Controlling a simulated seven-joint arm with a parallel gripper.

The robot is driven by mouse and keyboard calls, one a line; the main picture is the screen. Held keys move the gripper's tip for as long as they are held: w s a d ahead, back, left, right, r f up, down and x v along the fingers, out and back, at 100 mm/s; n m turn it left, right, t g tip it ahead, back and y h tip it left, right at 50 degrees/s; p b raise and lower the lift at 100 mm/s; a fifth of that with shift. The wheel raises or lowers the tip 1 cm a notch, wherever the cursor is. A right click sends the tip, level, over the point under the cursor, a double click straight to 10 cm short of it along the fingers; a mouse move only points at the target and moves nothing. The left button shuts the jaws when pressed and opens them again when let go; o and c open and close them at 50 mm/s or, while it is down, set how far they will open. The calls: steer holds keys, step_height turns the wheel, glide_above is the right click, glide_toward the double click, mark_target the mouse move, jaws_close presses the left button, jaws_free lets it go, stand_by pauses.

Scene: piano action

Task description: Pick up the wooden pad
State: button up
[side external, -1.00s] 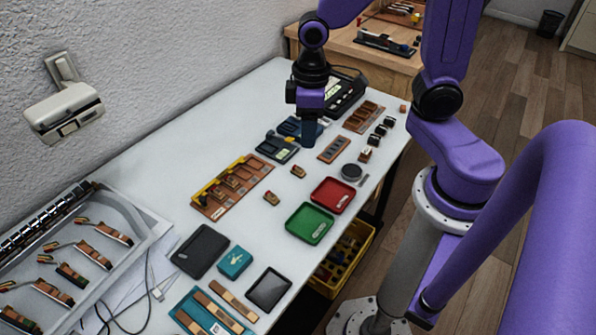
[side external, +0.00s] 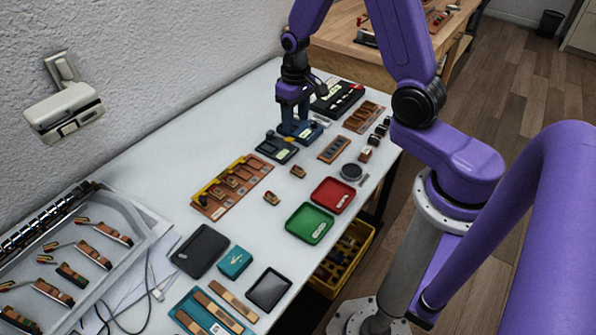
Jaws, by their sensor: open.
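My gripper (side external: 294,129) is pointed down at the back of the white table, with its two fingers apart. Its fingertips are low over or beside a small blue tray (side external: 316,132); I cannot tell whether they touch it. A small orange-yellow spot shows by the fingertips, too small to name. Small brown wooden-looking blocks lie on the table: one near the middle (side external: 298,172), one further forward (side external: 271,198) and one at the right (side external: 365,154). I cannot tell which piece is the wooden pad. Nothing is clearly held.
Red (side external: 331,196) and green (side external: 308,224) trays sit near the right edge. Bare table (side external: 240,150) lies at the left.

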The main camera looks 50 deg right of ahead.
glide_above(298, 168)
steer(key=f, duration=1.1)
steer(key=shift+w+f, duration=0.3)
steer(key=shift+f, duration=0.1)
steer(key=shift+s+f, duration=0.2)
steer(key=shift+f, duration=0.75)
steer(key=shift+s+f, duration=0.15)
steer(key=shift+f, duration=1.55)
jaws_close()
